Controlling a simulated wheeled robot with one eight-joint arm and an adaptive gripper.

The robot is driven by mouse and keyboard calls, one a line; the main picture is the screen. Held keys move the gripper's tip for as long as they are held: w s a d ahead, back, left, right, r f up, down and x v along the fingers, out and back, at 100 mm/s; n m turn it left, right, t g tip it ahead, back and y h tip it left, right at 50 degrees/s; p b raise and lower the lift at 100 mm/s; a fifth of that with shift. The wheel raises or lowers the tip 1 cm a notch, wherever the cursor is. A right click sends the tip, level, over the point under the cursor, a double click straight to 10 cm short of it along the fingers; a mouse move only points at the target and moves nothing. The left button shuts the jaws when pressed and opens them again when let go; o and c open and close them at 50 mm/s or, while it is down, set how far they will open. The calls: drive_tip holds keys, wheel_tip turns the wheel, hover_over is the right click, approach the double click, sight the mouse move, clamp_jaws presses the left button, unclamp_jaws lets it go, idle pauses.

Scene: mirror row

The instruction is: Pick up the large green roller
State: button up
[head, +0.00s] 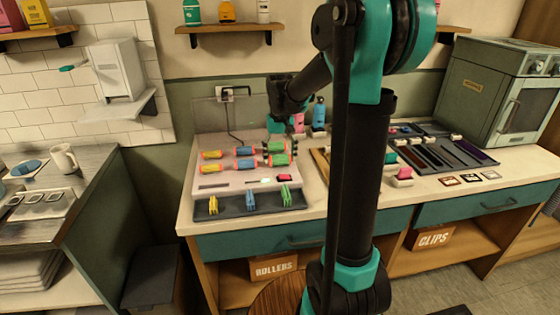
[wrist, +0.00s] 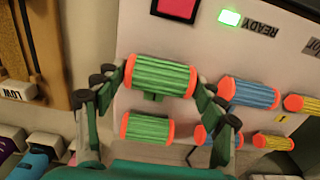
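The large green roller (wrist: 160,75) with orange ends sits on the pale heater unit, the front one of two green rollers; it also shows in the head view (head: 279,160). The smaller green roller (wrist: 147,128) lies parallel behind it. My gripper (wrist: 158,82) is open, its two fingers standing at either end of the large green roller. The fingertips look very close to its orange ends; I cannot tell whether they touch. In the head view my gripper (head: 279,153) is low over the green pair and partly covers it.
Blue rollers (wrist: 250,93) and yellow rollers (wrist: 303,103) sit beside the green pair. A lit green READY light (wrist: 230,17) and a red button (wrist: 178,8) are on the unit's front. A dark tray (head: 225,207) with colored clips lies before the unit. Bottles (head: 319,112) stand behind.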

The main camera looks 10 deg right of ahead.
drive_tip(key=c, duration=0.6)
drive_tip(key=shift+r, duration=0.1)
